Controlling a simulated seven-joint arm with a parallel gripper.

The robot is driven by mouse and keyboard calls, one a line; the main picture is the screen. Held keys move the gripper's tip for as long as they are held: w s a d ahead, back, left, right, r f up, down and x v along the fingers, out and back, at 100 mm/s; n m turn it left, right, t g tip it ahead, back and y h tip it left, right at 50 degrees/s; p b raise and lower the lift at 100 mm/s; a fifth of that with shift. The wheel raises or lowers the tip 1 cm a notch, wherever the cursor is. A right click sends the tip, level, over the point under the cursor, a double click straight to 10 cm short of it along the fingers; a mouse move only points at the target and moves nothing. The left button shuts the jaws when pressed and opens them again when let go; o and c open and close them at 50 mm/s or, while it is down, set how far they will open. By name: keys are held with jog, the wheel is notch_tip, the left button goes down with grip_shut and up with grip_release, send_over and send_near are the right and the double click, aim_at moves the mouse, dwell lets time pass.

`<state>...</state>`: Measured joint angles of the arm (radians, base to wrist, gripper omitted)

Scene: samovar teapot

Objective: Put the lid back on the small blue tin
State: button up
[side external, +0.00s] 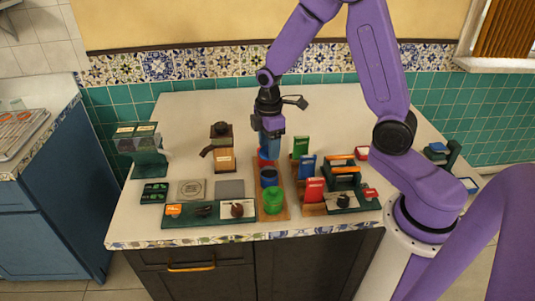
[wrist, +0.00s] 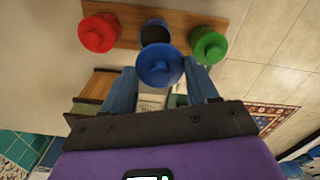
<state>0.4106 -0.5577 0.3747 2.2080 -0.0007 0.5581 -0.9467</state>
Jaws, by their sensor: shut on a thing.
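My gripper (wrist: 160,72) is shut on a round blue lid (wrist: 158,50), its knob facing the wrist camera. The small blue tin (wrist: 155,33) stands open, with a dark inside, on a wooden board (wrist: 128,22) between a red tin (wrist: 97,33) and a green tin (wrist: 210,46). The held lid overlaps the tin's near edge in the wrist view; I cannot tell the height between them.
The green tin (side external: 273,201) stands at the board's front. Books and a dark green rack (side external: 343,178) stand close on the right. A wooden grinder (side external: 222,155) stands left of the board, with a green tray (side external: 185,218) in front. The counter's back is clear.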

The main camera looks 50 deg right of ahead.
jog(key=shift+w+d+f+m, duration=0.15)
jog(key=shift+w+d+m, duration=0.15)
jog(key=shift+d, duration=0.15)
jog(key=shift+f, duration=3.05)
jog(key=shift+f, duration=0.15)
jog(key=o, duration=1.3)
jog(key=shift+r, duration=3.5)
